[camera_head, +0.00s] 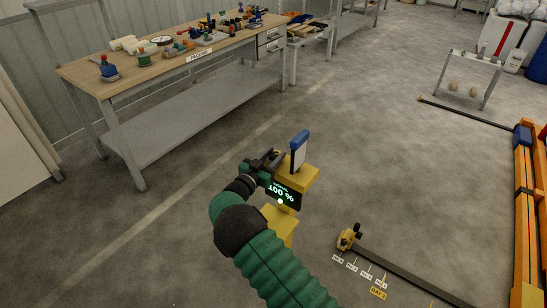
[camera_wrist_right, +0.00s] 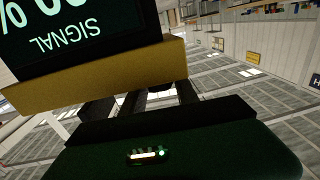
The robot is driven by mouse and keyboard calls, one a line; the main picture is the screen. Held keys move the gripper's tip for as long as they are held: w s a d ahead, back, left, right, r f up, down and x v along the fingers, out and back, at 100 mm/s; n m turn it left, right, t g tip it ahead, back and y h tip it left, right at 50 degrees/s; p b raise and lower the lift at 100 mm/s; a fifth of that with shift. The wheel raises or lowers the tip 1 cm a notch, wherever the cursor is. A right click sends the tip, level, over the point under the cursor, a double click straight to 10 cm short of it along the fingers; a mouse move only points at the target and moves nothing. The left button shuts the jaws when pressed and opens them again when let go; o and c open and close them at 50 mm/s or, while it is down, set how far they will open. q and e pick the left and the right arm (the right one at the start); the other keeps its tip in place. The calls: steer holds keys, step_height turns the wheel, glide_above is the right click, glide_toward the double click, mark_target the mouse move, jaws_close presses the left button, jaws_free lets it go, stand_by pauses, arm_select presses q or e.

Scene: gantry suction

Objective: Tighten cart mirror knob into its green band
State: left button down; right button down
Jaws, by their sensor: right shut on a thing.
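In the right wrist view the display (camera_wrist_right: 70,35) reads SIGNAL upside down, above a yellow ledge (camera_wrist_right: 110,75). My right gripper (camera_head: 266,163) is at the unit's left side, shut on what seems to be the knob. The knob and its green band are hidden by the fingers and housing. My left gripper is not in view.
A packing workbench (camera_head: 165,67) with several small items stands at the back left. A yellow-tipped dark rail (camera_head: 400,273) lies on the floor to the right, beside white labels. An orange gantry frame (camera_head: 527,210) stands at the far right. Open floor lies between.

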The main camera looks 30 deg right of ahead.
steer(key=c, duration=1.3)
jaws_free()
steer(key=shift+c, duration=0.2)
steer(key=o, duration=0.4)
steer(key=shift+w+f, duration=0.15)
steer(key=v, duration=1.7)
steer(key=shift+p, duration=0.4)
steer(key=shift+d, duration=0.1)
